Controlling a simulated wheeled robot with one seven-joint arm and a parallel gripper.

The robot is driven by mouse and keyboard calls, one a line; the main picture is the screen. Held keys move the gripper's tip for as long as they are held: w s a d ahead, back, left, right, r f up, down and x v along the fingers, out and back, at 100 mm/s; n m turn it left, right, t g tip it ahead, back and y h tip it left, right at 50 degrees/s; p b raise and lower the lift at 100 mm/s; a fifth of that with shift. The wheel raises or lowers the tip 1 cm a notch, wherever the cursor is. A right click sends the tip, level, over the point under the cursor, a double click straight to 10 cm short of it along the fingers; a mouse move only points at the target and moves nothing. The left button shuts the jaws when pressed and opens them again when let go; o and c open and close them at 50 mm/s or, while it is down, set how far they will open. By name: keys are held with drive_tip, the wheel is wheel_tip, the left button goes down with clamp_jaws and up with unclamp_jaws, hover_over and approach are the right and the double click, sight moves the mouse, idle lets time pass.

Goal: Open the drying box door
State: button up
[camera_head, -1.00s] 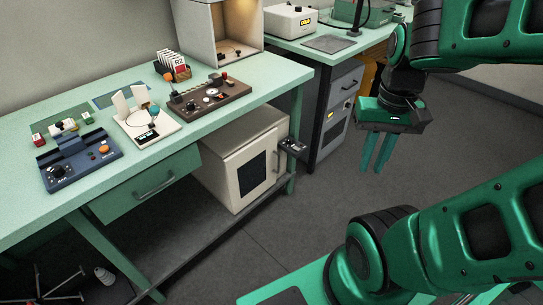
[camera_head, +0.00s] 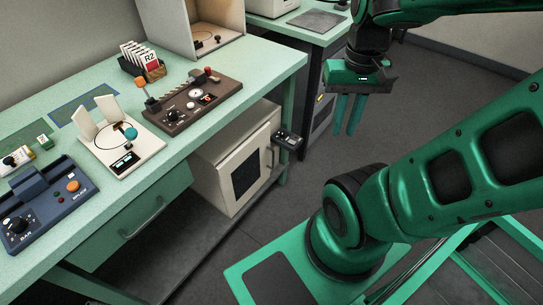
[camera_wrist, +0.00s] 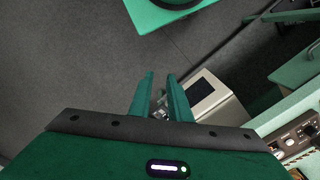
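The drying box appears to be the cream cabinet (camera_head: 213,184) on the shelf under the green bench. Its door (camera_head: 266,180) has a dark window (camera_head: 245,175) and looks closed. A small upright handle (camera_head: 270,157) is near the door's right edge. My gripper (camera_head: 344,132) hangs with its fingers down, right of the cabinet and apart from it. Its two fingers are separated and nothing shows held. In the wrist view the cabinet (camera_wrist: 208,101) lies just beyond the right finger of my gripper (camera_wrist: 160,78). Small pale parts between the fingers are unclear.
A small dark control unit (camera_head: 288,139) sits by the bench leg, right of the door. The bench top (camera_head: 205,135) carries several devices and a card holder (camera_head: 141,62). A grey drawer cabinet (camera_head: 322,105) stands behind. Floor (camera_head: 290,195) before the door is clear.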

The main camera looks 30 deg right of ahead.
drive_tip(key=n+t+h, duration=0.1)
drive_tip(key=n+t, duration=0.3)
hover_over(273, 154)
drive_tip(key=s, duration=0.3)
wheel_tip(273, 154, down, 41)
drive_tip(key=x, duration=1)
drive_tip(key=shift+w+a, duration=0.15)
drive_tip(key=shift+a, duration=0.05)
clamp_jaws()
